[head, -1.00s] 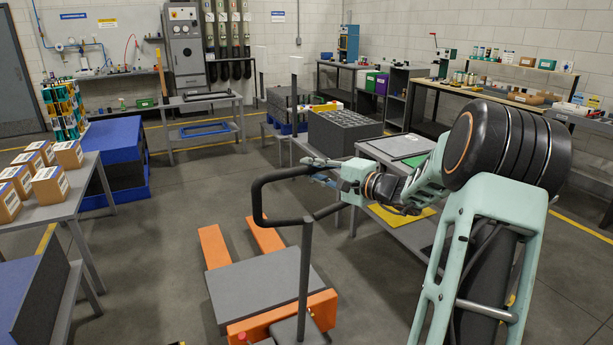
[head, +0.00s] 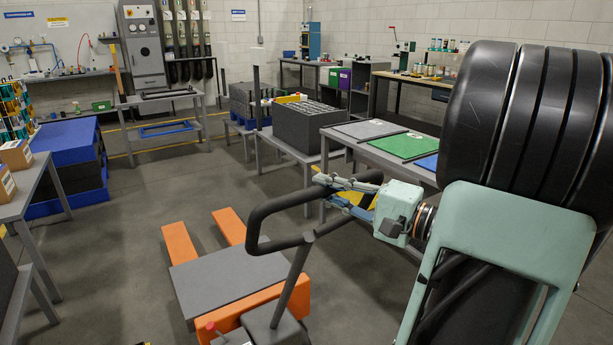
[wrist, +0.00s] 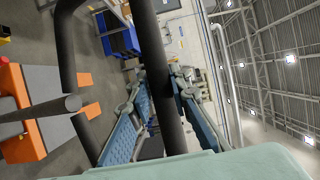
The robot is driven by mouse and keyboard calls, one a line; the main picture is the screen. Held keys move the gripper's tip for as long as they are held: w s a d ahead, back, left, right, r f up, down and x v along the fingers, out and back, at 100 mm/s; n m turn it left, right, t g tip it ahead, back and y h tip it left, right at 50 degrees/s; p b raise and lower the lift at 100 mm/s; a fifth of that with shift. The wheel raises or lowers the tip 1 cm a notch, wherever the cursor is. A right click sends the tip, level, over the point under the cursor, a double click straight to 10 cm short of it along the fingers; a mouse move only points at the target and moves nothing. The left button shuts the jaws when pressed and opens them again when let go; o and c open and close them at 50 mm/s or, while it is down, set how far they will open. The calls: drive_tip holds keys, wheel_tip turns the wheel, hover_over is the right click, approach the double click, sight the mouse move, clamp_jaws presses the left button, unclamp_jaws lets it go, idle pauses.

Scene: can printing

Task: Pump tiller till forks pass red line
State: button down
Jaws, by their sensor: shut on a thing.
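The orange pallet jack (head: 190,243) stands on the floor at lower centre in the head view, with a grey slab (head: 225,282) over its forks. Its black tiller (head: 255,222) ends in a loop handle and is tilted to the right. My gripper (head: 345,188) is at the upper right side of the loop, shut on the tiller's bar. In the wrist view the black bar (wrist: 160,70) runs between my blue-padded fingers (wrist: 158,105). The jack also shows there (wrist: 22,115) at the left. I cannot make out a red line.
A grey table (head: 390,160) with green and grey boards stands behind my gripper. A dark divided crate (head: 300,125) is beyond it. The floor between (head: 150,190) is clear.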

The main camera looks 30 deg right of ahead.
drive_tip(key=s+f, duration=0.2)
drive_tip(key=shift+s, duration=0.3)
drive_tip(key=c, duration=1.8)
unclamp_jaws()
drive_tip(key=shift+s+d+r, duration=0.1)
drive_tip(key=shift+s+d, duration=0.05)
drive_tip(key=shift+s, duration=0.05)
drive_tip(key=shift+c, duration=0.2)
drive_tip(key=shift+o, duration=0.4)
drive_tip(key=shift+w, duration=0.1)
drive_tip(key=shift+r, duration=0.2)
drive_tip(key=v, duration=1.2)
drive_tip(key=shift+a+f, duration=0.15)
drive_tip(key=shift+a, duration=0.05)
